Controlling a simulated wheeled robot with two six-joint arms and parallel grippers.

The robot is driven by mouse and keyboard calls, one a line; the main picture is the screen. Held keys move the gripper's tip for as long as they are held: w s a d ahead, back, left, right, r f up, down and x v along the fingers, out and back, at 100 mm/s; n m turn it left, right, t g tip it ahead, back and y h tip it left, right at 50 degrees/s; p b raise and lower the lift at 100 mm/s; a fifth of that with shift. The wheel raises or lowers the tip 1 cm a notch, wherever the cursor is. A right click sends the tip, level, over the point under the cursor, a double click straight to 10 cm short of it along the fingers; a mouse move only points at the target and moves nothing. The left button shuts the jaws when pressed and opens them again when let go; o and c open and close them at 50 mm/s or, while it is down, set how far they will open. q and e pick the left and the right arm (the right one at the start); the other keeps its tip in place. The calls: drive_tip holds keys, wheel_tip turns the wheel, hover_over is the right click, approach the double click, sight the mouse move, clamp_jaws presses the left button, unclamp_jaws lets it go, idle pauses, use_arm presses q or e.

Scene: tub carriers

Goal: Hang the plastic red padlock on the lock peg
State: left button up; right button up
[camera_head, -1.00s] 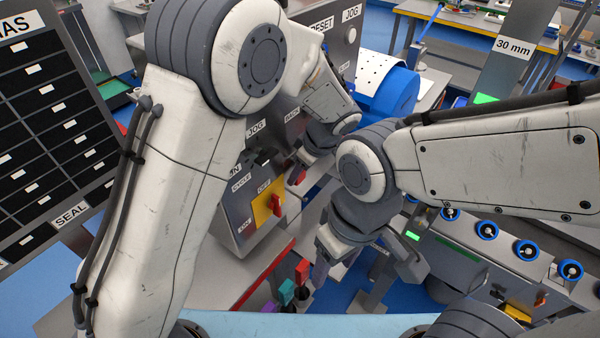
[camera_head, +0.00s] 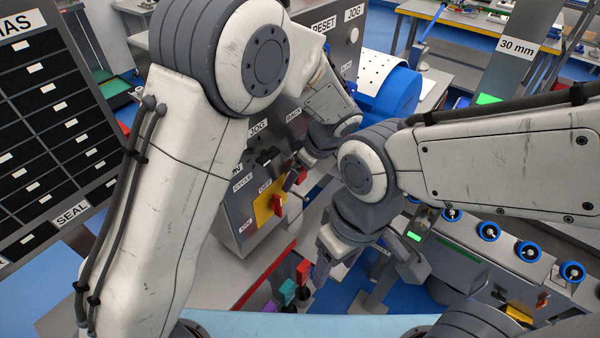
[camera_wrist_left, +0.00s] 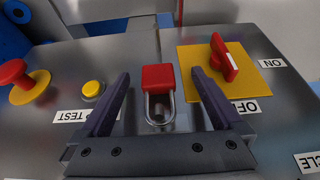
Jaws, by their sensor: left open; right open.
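The red padlock (camera_wrist_left: 158,78) has a bright red body and a silver shackle (camera_wrist_left: 160,110). In the left wrist view it is in front of the grey control panel, its shackle on the side nearer my gripper's palm. I cannot tell whether a peg passes through the shackle. My left gripper (camera_wrist_left: 160,98) is open, one finger on each side of the padlock, with gaps showing. In the head view, this gripper (camera_head: 301,170) is by the panel and mostly hides the padlock. My right gripper (camera_head: 345,276) is open, lower down, away from the panel.
A red rotary switch (camera_wrist_left: 225,60) on a yellow plate stands close beside one finger. A yellow button (camera_wrist_left: 92,90) and a red mushroom button (camera_wrist_left: 14,74) are on the other side. Coloured-handled items (camera_head: 303,271) stand below, near my right gripper.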

sight(308, 199)
use_arm(q)
drive_tip(key=shift+f+b, duration=0.15)
drive_tip(key=shift+b, duration=0.15)
drive_tip(key=shift+f+b, duration=1.2)
drive_tip(key=shift+b, duration=0.15)
drive_tip(key=shift+s+f+b, duration=0.3)
drive_tip(key=shift+f+b, duration=0.45)
drive_tip(key=shift+b, duration=0.05)
drive_tip(key=shift+s+d+f+b, duration=0.15)
drive_tip(key=shift+s+d+b, duration=0.25)
drive_tip(key=shift+d, duration=0.35)
drive_tip(key=shift+s+d+f+b, duration=0.15)
drive_tip(key=shift+s+d+b, duration=0.15)
drive_tip(key=shift+s+d, duration=0.3)
drive_tip(key=s+d+b, duration=0.1)
drive_tip(key=s+d, duration=0.3)
drive_tip(key=d, duration=0.2)
drive_tip(key=shift+b, duration=0.3)
